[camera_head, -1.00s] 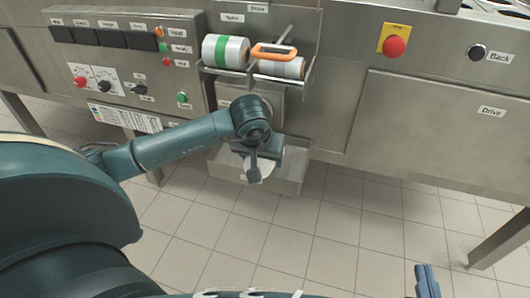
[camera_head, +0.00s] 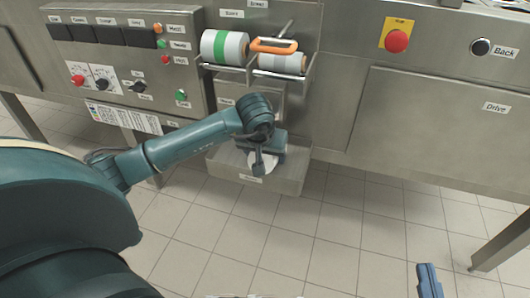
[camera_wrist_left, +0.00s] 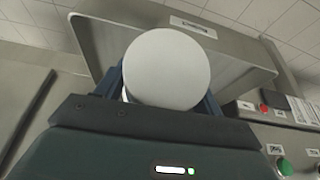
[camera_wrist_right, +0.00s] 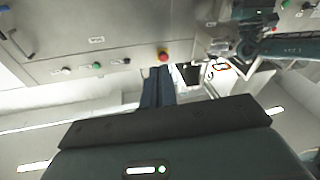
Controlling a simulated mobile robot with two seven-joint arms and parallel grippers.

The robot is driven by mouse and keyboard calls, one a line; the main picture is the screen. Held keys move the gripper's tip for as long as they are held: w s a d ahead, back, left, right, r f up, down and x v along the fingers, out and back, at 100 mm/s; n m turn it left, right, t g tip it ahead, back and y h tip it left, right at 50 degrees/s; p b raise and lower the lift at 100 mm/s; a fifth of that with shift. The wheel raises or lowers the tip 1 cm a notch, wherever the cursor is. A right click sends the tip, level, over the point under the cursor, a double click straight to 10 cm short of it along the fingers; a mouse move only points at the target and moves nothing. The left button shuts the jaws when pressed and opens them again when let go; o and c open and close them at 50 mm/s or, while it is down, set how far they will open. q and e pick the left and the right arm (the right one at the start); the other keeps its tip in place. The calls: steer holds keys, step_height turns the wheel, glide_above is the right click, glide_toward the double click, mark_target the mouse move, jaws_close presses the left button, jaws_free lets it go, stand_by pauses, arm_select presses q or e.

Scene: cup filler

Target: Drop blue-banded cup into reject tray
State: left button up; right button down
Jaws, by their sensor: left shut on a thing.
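A white cup (camera_wrist_left: 167,68) is between the two fingers of my left gripper (camera_wrist_left: 165,92), its round end facing the left wrist camera. In the head view the cup (camera_head: 269,161) shows only in part behind my left gripper (camera_head: 262,160). No blue band is visible on it. The left gripper is shut on the cup, over or at the mouth of the metal tray (camera_head: 287,184) low on the machine front; I cannot tell whether the cup touches the tray. The tray (camera_wrist_left: 243,55) also shows in the left wrist view. My right gripper (camera_head: 428,280) is shut and empty, well away.
A control panel (camera_head: 130,65) is at left, a red stop button (camera_head: 397,41) at right. The tiled floor (camera_head: 330,240) is clear.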

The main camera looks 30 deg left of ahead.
arm_select(q)
steer(key=o, duration=0.9)
steer(key=shift+o, duration=0.2)
